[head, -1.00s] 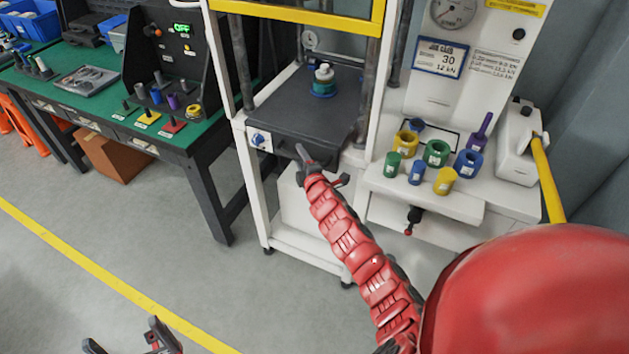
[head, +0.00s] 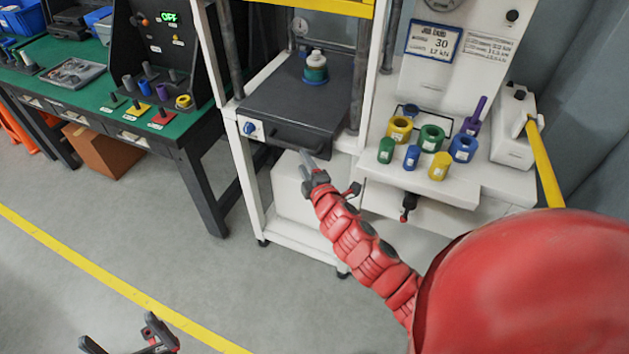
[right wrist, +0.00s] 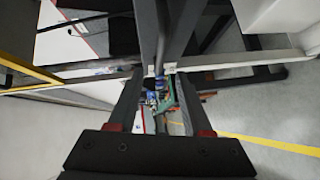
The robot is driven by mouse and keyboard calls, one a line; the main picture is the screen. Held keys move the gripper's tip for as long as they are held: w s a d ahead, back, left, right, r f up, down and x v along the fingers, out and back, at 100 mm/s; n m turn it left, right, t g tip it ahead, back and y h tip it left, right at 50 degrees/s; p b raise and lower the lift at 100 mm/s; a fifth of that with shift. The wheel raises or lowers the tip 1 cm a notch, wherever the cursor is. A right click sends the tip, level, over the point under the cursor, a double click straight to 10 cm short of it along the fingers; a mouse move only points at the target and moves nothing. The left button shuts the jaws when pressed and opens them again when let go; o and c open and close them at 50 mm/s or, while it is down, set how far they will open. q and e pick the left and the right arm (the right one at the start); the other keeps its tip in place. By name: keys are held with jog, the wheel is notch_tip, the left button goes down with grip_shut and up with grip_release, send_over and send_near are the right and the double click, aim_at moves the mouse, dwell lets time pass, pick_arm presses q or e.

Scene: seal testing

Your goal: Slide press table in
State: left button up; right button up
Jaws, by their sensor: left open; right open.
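The press table (head: 285,103) is a dark grey slab in the white press frame. A dark bar handle (head: 297,141) runs along its front face. A small round stack (head: 315,70) with a white top and a teal body stands upright on the slab. My right gripper (head: 312,166) is open and empty, just below and in front of the handle, with a small gap. In the right wrist view its fingers (right wrist: 162,100) are spread with nothing held between them. My left gripper (head: 128,338) is open and empty low over the floor at bottom left.
A blue-and-white knob (head: 250,128) sits left of the handle. A white shelf (head: 425,187) with coloured rings stands right of the press. A green workbench (head: 165,128) stands left. The floor in front is clear. My red arm hides part of the lower press.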

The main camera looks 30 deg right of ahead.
jog(key=s+r, duration=0.1)
jog(key=s, duration=0.5)
jog(key=shift+s+a, duration=0.4)
jog(key=shift+a, duration=0.05)
dwell(1.4)
